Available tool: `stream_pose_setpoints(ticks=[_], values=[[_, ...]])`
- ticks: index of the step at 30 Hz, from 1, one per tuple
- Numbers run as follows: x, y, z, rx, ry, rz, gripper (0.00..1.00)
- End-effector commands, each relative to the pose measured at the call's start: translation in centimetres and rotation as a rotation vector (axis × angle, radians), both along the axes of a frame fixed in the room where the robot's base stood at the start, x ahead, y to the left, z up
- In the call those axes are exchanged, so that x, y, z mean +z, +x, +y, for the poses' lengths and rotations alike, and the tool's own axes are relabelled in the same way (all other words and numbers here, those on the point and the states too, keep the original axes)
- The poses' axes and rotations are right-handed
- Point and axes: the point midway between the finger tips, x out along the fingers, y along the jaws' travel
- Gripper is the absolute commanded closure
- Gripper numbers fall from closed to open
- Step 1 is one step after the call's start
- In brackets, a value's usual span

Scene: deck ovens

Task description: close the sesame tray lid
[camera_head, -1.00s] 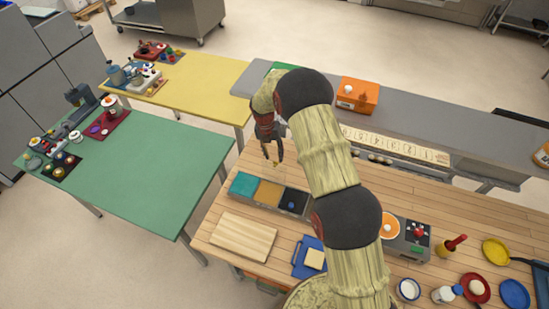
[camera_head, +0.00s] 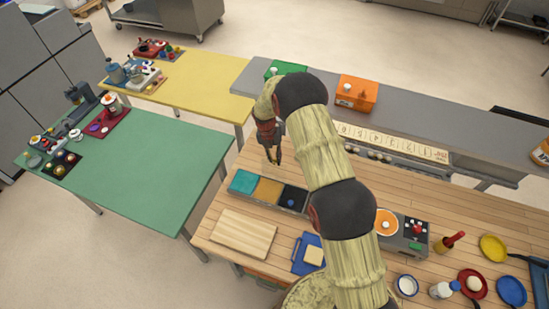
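A grey container (camera_head: 264,205) with three sections in a row, teal, amber and black, stands on the wooden table. The black section (camera_head: 293,196) at the right end has a small blue round thing on it. Which section is the sesame tray is not marked, though the black one may be it. A faint clear panel seems to stand behind the container, too faint to be sure of. My gripper (camera_head: 273,160) points down just behind the container, above the table's far edge. Its two fingers look a little apart, with nothing clearly held between them.
A cutting board (camera_head: 243,233) and a blue tray (camera_head: 305,262) with a pale block lie in front. A device with an orange disc (camera_head: 387,222) stands right of my arm. An orange box (camera_head: 357,92) stands on the grey counter behind. My arm hides the table's middle.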

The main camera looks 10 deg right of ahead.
Motion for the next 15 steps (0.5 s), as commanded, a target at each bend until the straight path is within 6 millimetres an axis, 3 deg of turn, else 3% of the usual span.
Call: stream_pose_setpoints(ticks=[8, 15], values=[[0.01, 0.00, 0.01, 0.000, 0.000, 0.000, 1.00], [0.02, 0.01, 0.01, 0.000, 0.000, 0.000, 1.00]])
